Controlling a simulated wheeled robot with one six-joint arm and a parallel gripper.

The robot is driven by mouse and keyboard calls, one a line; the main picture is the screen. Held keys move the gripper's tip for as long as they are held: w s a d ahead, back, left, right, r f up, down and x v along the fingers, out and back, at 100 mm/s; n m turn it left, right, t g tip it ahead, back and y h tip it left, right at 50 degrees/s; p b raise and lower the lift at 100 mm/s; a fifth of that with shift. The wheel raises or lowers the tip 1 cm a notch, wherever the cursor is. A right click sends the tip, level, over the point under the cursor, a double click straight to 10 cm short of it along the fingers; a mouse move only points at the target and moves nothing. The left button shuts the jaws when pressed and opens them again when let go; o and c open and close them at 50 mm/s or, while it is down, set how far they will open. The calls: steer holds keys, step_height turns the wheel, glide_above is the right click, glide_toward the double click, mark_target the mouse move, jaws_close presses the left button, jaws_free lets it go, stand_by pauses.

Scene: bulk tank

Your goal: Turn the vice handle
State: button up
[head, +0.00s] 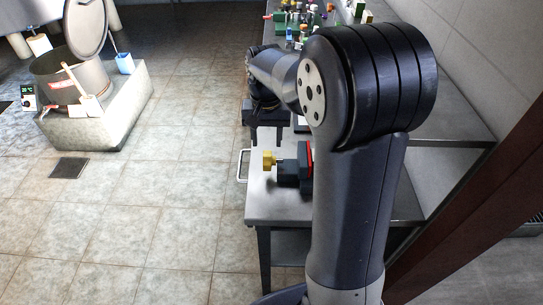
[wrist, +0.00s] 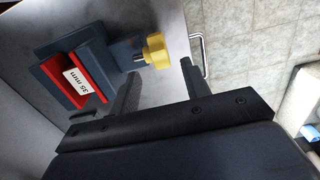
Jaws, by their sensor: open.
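The vice (head: 290,173) is a dark blue-grey block with red jaw faces on the metal table. Its yellow handle (head: 268,161) sticks out on the left side on a short metal shaft. In the wrist view the vice (wrist: 118,38) carries a white "35 mm" label, and the yellow handle (wrist: 157,50) shows at upper middle. My gripper (head: 267,138) is open and empty, its two fingers pointing down near the handle. In the wrist view the open fingers (wrist: 158,82) straddle the line to the handle, which lies beyond them, apparently untouched. My arm hides part of the vice in the head view.
The metal table (head: 270,205) has a rail handle (head: 241,166) on its left edge, also seen in the wrist view (wrist: 199,52). Several bottles and small items (head: 297,32) crowd the far bench. A round tank (head: 75,80) stands at left.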

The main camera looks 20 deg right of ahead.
mark_target(267, 166)
step_height(267, 166, down, 8)
steer(key=shift+r, duration=0.1)
steer(key=shift+c, duration=0.3)
jaws_close()
stand_by(0.3)
steer(key=shift+b, duration=0.45)
